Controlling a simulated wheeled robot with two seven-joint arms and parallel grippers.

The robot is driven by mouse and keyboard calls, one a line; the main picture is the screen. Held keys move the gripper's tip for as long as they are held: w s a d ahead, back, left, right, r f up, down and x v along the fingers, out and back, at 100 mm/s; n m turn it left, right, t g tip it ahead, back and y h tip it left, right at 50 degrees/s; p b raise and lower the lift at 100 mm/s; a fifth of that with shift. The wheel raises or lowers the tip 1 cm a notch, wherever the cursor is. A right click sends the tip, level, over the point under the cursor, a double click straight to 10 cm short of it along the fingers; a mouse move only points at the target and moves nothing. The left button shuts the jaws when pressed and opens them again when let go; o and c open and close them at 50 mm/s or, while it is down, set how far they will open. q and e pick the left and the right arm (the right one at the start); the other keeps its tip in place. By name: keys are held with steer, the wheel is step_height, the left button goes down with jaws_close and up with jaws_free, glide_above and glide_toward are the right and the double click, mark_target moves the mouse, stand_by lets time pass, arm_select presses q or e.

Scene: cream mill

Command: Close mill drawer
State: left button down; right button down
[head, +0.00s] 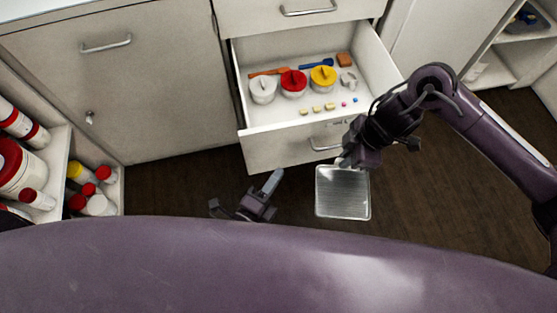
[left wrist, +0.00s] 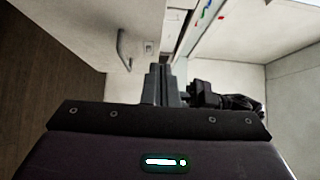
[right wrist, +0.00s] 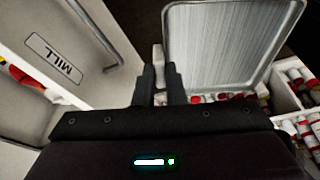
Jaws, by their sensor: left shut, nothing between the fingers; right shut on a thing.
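The mill drawer (head: 270,152) is pulled open below the counter; its front has a bar handle (head: 325,144). The right wrist view shows its MILL label (right wrist: 54,58) and the handle (right wrist: 103,38). My left gripper (head: 277,174) is shut and empty, low in front of the drawer front; in the left wrist view its fingers (left wrist: 161,68) show below the handle (left wrist: 123,48). I cannot tell if they touch the front. My right gripper (head: 343,163) is shut on the edge of a silvery ribbed tray (head: 343,193), beside the drawer's right front corner. The tray also fills the top of the right wrist view (right wrist: 222,42).
Inside the drawer are a white pot (head: 262,90), a red-lidded pot (head: 293,85), a yellow-lidded pot (head: 323,79) and small items. A closed drawer (head: 300,12) is above. Shelves with bottles (head: 95,190) stand at left. Dark floor (head: 180,185) is clear left of my left gripper.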

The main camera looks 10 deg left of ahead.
arm_select(q)
steer(key=shift+w+a+x, duration=0.2)
steer(key=shift+a+x, duration=0.25)
steer(key=shift+x, duration=1.5)
steer(key=shift+w+a+x, duration=0.2)
steer(key=shift+a+x, duration=0.2)
steer(key=shift+x, duration=1.5)
steer(key=shift+w+a+x, duration=0.2)
steer(key=shift+a+x, duration=0.25)
steer(key=shift+x, duration=1.5)
arm_select(e)
steer(key=shift+r, duration=0.1)
arm_select(q)
steer(key=shift+f, duration=0.1)
